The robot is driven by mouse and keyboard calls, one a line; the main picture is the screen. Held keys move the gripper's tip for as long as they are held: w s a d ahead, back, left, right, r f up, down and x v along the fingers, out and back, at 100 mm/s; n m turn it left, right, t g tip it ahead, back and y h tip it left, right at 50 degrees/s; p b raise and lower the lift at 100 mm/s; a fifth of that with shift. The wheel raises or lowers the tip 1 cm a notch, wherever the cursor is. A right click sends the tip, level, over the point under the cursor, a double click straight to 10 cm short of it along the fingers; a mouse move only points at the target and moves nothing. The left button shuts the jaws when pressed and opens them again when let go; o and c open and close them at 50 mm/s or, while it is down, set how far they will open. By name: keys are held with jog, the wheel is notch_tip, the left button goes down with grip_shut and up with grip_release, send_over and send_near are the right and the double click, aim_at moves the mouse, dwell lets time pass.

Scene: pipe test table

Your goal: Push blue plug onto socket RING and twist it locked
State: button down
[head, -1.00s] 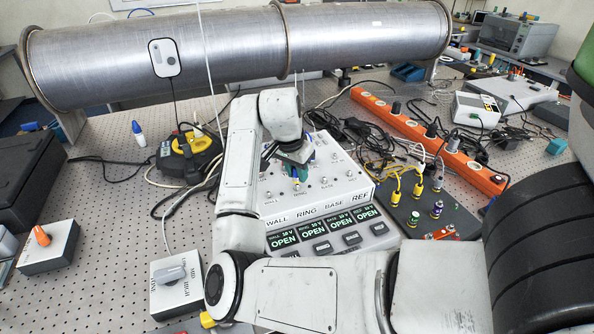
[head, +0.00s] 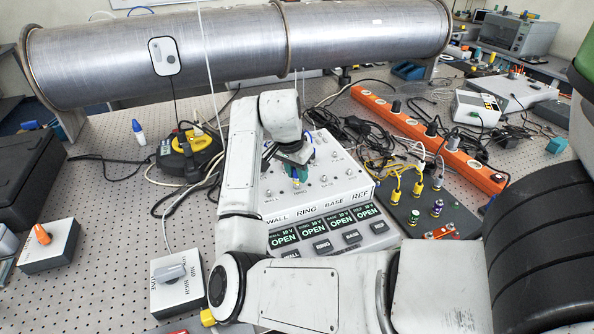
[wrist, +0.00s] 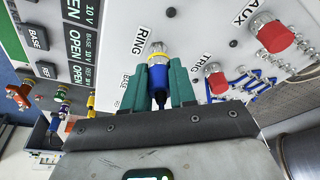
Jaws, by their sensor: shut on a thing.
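My gripper (wrist: 156,82) is shut on the blue plug (wrist: 158,77), with one green finger on each side of it. The plug has a yellow band at its front. It lines up with the metal socket RING (wrist: 157,49) and meets it at the yellow band. I cannot tell whether it is fully seated or locked. In the head view my gripper (head: 296,160) is over the white test box (head: 345,192), and the plug is mostly hidden. The displays (head: 313,227) read OPEN.
Sockets TRIG (wrist: 217,82) and AUX (wrist: 274,35) with red caps are close to the right finger in the wrist view. Yellow cables (head: 395,190) and an orange power strip (head: 430,140) lie right of the box. A silver pipe (head: 230,50) spans behind.

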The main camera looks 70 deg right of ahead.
jog(key=shift+f+b, duration=0.6)
jog(key=shift+f, duration=0.5)
jog(key=c, duration=1.6)
grip_release()
jog(key=shift+r, duration=0.1)
grip_shut()
jog(key=m+g+b, duration=0.1)
jog(key=m, duration=0.4)
jog(key=shift+y, duration=0.3)
jog(key=shift+f+m+b, duration=0.25)
jog(key=shift+m+b, duration=0.15)
jog(key=shift+m, duration=0.1)
jog(key=m+g+y+b, duration=0.1)
jog(key=m, duration=0.3)
